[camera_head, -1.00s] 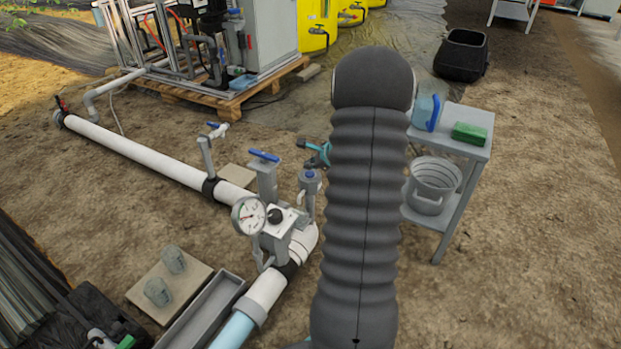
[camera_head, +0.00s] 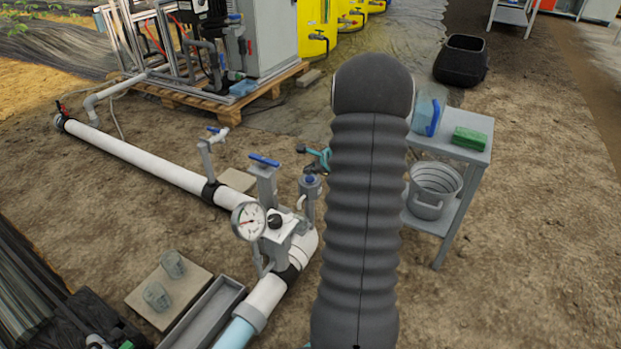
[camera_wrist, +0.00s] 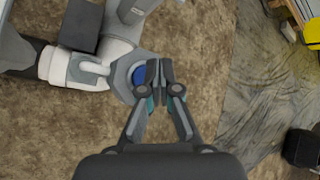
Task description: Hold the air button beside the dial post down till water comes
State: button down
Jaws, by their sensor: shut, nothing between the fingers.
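The dial (camera_head: 249,220) is a round white gauge on a grey block with a black knob (camera_head: 274,221), mounted on the white pipe. Right of it stands a short grey post topped by a blue air button (camera_head: 309,180). In the wrist view the blue button (camera_wrist: 139,75) shows just left of my fingertips, partly covered by them. My gripper (camera_wrist: 160,72) is shut and empty. In the head view my gripper (camera_head: 304,150) shows just above and behind the button, partly hidden by my arm. Whether the fingers touch the button I cannot tell; it does not look pressed under them.
Blue-handled valves (camera_head: 264,160) stand on the pipe left of the button. A side table (camera_head: 478,153) with a blue jug, green block and bucket (camera_head: 433,188) is at the right. Two grey pieces lie on a slab (camera_head: 140,296) at lower left. Bare soil surrounds the pipe.

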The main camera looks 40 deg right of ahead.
aim_at(311, 179)
jog(key=shift+f, duration=0.15)
dwell(0.3)
jog(key=shift+f, duration=0.25)
jog(key=shift+f, duration=0.4)
dwell(3.7)
jog(key=shift+r+p, duration=0.45)
jog(key=shift+r, duration=0.35)
jog(key=shift+r, duration=0.1)
jog(key=shift+r+p, duration=1.75)
jog(key=shift+r, duration=0.7)
